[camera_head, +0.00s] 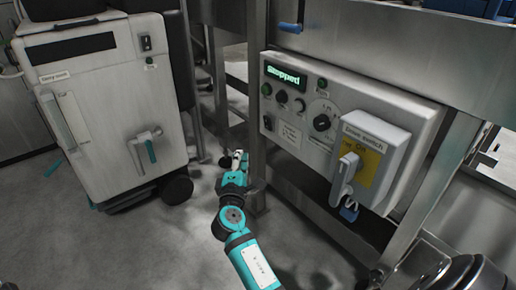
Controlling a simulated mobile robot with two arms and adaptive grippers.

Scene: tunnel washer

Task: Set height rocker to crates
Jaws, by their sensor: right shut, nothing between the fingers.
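My right gripper (239,155) is shut and empty, low over the floor between the white cabinet and the control panel, apart from both. The grey control panel (340,92) on the right has a green lit display reading "Stopped" (286,77), round buttons and a black rotary knob (322,122). The white cabinet (98,105) on the left carries a small dark rocker-like switch (146,43) near its top right, with a small label below it. I cannot tell which control is the height rocker; no lettering about crates is legible. My left gripper is not in view.
A switch box (372,150) with a large grey handle (345,178) sticks out from the panel. A steel post (255,100) stands just beyond my right gripper. The grey floor (165,240) at the lower left is mostly clear.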

